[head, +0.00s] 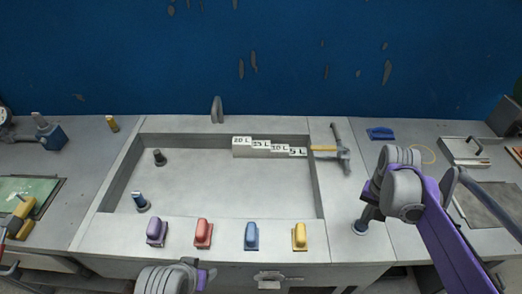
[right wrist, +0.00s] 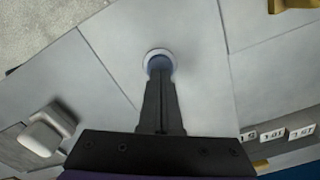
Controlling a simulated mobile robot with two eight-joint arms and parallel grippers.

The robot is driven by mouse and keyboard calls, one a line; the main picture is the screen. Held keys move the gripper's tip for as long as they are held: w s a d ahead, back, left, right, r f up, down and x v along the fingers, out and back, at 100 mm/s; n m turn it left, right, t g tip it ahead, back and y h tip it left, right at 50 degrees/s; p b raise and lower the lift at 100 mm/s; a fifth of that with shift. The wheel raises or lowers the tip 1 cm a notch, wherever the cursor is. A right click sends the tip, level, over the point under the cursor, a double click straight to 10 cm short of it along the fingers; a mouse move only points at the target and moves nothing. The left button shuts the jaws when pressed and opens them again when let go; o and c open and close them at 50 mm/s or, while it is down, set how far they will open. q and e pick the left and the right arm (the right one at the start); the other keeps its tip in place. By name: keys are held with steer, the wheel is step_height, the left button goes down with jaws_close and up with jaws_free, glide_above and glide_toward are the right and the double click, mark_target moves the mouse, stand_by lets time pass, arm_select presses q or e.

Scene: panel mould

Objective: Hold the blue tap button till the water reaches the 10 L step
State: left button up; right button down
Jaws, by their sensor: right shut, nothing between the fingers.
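The blue tap button (right wrist: 158,66) sits in a pale round collar (head: 360,229) on the bench right of the basin. My right gripper (head: 362,223) points down with shut, empty fingers; their tips are at the button and partly cover it. Whether the button is pressed in, I cannot tell. The grey basin (head: 220,190) holds a stepped block (head: 272,152) at its back right, labelled 20 L, 15 L, 10 L and 5 L from left to right. No water surface can be made out. A grey spout (head: 217,109) stands behind the basin. My left gripper's fingers are out of view.
Purple, red (head: 203,233), blue and yellow (head: 299,237) handled blocks line the basin's front rim. A hammer-like tool (head: 340,150) lies at the right rim. A blue block (head: 380,134) lies behind my right arm.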

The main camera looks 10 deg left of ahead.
steer(key=shift+f+b, duration=0.45)
steer(key=shift+f, duration=0.3)
stand_by(7.2)
